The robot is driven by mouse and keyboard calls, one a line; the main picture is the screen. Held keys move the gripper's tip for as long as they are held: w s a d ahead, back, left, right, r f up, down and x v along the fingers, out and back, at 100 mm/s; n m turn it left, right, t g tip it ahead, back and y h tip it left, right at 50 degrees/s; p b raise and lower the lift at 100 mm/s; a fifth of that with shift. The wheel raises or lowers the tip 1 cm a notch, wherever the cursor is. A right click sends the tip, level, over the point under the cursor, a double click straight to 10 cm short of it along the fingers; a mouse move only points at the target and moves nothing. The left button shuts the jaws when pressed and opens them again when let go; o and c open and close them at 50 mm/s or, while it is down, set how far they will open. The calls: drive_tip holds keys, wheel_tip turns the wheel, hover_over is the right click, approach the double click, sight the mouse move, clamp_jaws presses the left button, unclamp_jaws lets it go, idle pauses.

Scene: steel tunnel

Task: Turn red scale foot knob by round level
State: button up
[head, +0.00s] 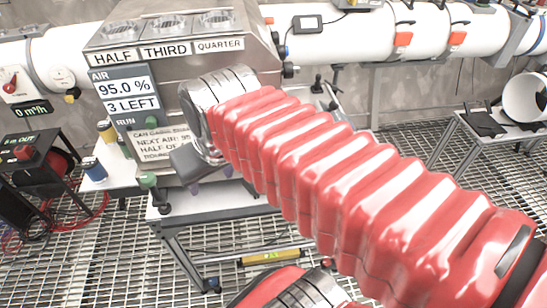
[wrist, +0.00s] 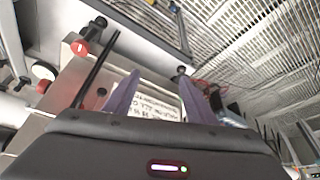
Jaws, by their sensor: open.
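My gripper (head: 210,181) is in front of the grey metal machine, by the lower edge of its paper note (head: 160,143). In the wrist view my gripper's (wrist: 160,80) two purple fingers are spread apart with nothing between them; the note shows beyond them. A red knob with a dark part (wrist: 80,48) is at upper left in the wrist view, apart from the fingers. A second small red knob (wrist: 42,87) is farther left. I cannot tell which is the scale foot knob. I cannot make out a round level. My red-sleeved arm hides much of the machine's right side.
A green knob (head: 148,180) is at the machine's lower left. Yellow (head: 107,131) and blue (head: 93,168) knob-like parts stand left of it. The machine rests on a wheeled cart (head: 180,209). A side table (head: 510,130) stands far right. Grated floor (head: 100,270) lies open at front left.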

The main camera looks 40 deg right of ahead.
drive_tip(key=w+d+r+m+g, duration=0.1)
drive_tip(key=d+m, duration=0.3)
drive_tip(key=d, duration=0.6)
drive_tip(key=w+d+r+m+g, duration=0.1)
drive_tip(key=d+m, duration=0.4)
drive_tip(key=d, duration=0.5)
drive_tip(key=w+g, duration=0.1)
drive_tip(key=g, duration=0.1)
drive_tip(key=shift+g, duration=0.4)
drive_tip(key=shift+f, duration=0.2)
wheel_tip(320, 180, down, 14)
drive_tip(key=shift+r, duration=0.2)
drive_tip(key=shift+c, duration=0.4)
drive_tip(key=c, duration=1)
drive_tip(key=shift+o, duration=0.2)
